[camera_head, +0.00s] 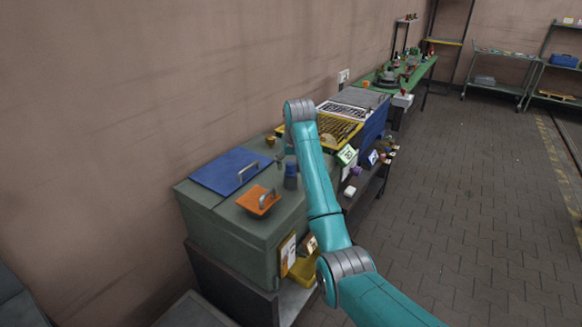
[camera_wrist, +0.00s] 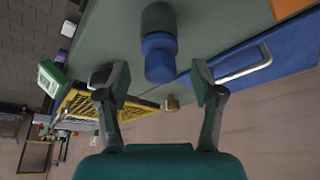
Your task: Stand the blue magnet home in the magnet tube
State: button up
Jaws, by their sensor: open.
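A blue cylinder (camera_wrist: 160,58), which I take for the blue magnet, is in the upper middle of the wrist view, joined or set against a dark grey cylinder (camera_wrist: 158,17). I cannot tell whether the dark part is the magnet tube. In the head view the blue cylinder (camera_head: 291,177) stands upright on the grey-green cabinet top, partly beside my arm. My gripper (camera_wrist: 160,82) is open, its two fingers apart at either side of the blue cylinder's near end, with visible gaps. In the head view the fingers are mostly hidden behind my arm.
A blue plate (camera_head: 225,170) with a handle and an orange plate (camera_head: 256,200) with a handle lie on the cabinet (camera_head: 240,225). A small brass piece (camera_wrist: 172,103) stands nearby. A yellow-framed tray (camera_head: 338,130) lies beyond, with a wall behind. The floor at right is clear.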

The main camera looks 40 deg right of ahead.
jog(key=v, duration=0.5)
jog(key=shift+r, duration=0.15)
jog(key=shift+s, duration=0.1)
dwell(0.3)
